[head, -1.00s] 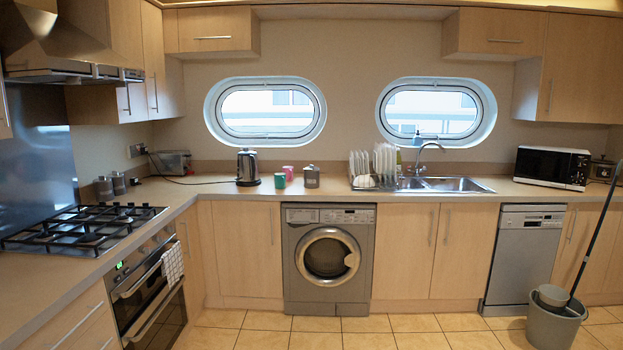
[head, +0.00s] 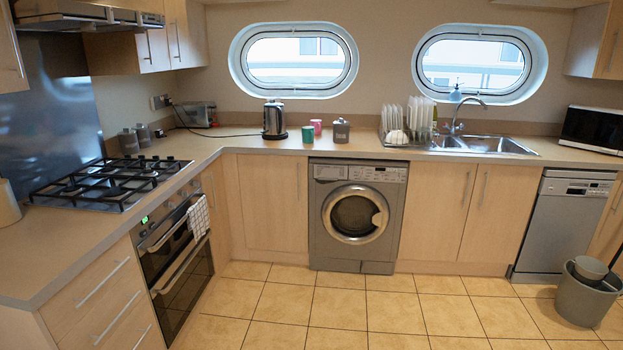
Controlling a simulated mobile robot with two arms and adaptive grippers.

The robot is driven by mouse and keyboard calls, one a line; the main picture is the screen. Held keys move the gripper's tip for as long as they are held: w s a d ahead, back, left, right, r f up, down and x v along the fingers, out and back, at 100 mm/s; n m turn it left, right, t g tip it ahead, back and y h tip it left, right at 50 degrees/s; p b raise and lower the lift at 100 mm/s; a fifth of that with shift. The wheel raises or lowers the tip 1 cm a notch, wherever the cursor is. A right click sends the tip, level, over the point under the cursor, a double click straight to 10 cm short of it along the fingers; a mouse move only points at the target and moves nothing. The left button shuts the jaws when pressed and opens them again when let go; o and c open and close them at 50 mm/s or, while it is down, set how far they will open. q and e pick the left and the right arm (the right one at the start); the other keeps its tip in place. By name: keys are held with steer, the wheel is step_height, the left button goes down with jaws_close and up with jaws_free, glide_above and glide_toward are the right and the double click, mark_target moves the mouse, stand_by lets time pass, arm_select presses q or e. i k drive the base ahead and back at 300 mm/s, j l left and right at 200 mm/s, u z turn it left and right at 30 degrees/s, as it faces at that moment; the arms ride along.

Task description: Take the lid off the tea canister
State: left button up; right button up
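A grey lidded canister (head: 341,131) stands upright on the counter, right of two mugs and above the washing machine. Two more grey lidded canisters, a front one (head: 128,142) and one behind it (head: 144,134), stand in the left corner behind the hob. All three seem to have their lids on. They are too small for me to read any label, so I cannot tell which holds tea. Neither of my grippers is in view.
A kettle (head: 274,120), a green mug (head: 307,135) and a pink mug (head: 316,126) stand left of the single canister. A dish rack (head: 396,140) stands to its right. A bucket (head: 586,297) is on the floor at right; the middle floor is clear.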

mark_target(341, 122)
steer(key=i, duration=3.7)
